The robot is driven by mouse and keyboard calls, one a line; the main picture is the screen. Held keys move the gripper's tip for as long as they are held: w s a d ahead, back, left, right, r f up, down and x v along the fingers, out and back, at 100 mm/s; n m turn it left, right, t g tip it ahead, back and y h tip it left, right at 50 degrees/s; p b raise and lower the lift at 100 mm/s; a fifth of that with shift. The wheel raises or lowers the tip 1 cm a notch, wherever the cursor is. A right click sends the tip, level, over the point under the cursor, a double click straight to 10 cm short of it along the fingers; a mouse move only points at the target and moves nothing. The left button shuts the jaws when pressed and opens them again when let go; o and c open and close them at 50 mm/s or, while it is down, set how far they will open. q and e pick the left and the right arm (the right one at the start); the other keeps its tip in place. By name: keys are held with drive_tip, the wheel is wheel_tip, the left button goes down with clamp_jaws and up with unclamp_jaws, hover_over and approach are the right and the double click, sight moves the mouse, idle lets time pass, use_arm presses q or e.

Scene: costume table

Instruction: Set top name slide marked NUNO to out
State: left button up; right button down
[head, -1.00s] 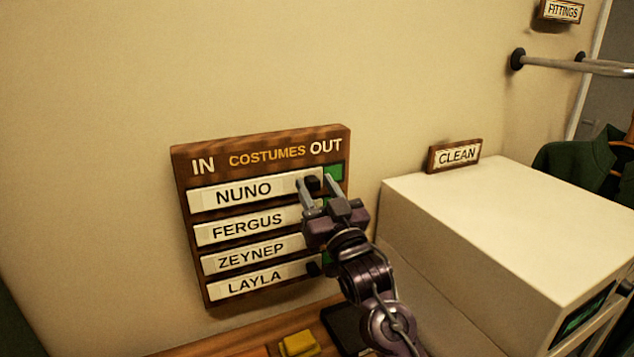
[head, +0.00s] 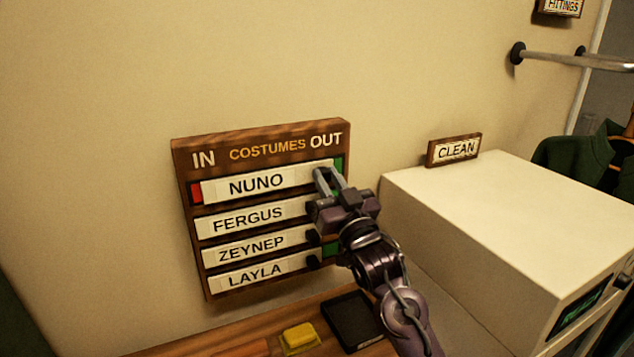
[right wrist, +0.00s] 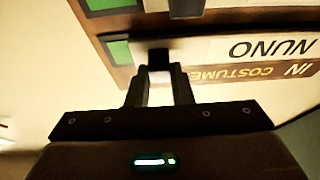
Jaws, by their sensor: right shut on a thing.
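The NUNO slide (head: 257,184) is the top white name strip on the brown COSTUMES board (head: 187,235), which is marked IN at left and OUT at right. A red patch (head: 195,193) shows at the slide's left end and a thin green strip (head: 339,163) at its right end. My right gripper (head: 325,172) is shut on the slide's dark knob (right wrist: 159,57), which shows between its fingers in the right wrist view. The NUNO slide also shows upside down there (right wrist: 215,47). My left gripper is not in view.
The FERGUS (head: 248,219), ZEYNEP (head: 251,248) and LAYLA (head: 254,275) slides sit below. A white box (head: 480,210) with a CLEAN sign (head: 455,150) stands right of the board. A yellow block (head: 299,339) and black tray (head: 352,320) lie on the wooden table.

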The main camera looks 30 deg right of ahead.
drive_tip(key=d, duration=0.3)
drive_tip(key=shift+s+d, duration=0.1)
drive_tip(key=shift+d, duration=0.25)
drive_tip(key=shift+a+r, duration=0.1)
drive_tip(key=shift+a, duration=0.05)
drive_tip(key=c, duration=1.7)
unclamp_jaws()
drive_tip(key=shift+c, duration=0.2)
drive_tip(key=o, duration=0.5)
drive_tip(key=shift+d, duration=0.25)
drive_tip(key=shift+c, duration=0.2)
drive_tip(key=shift+a, duration=0.1)
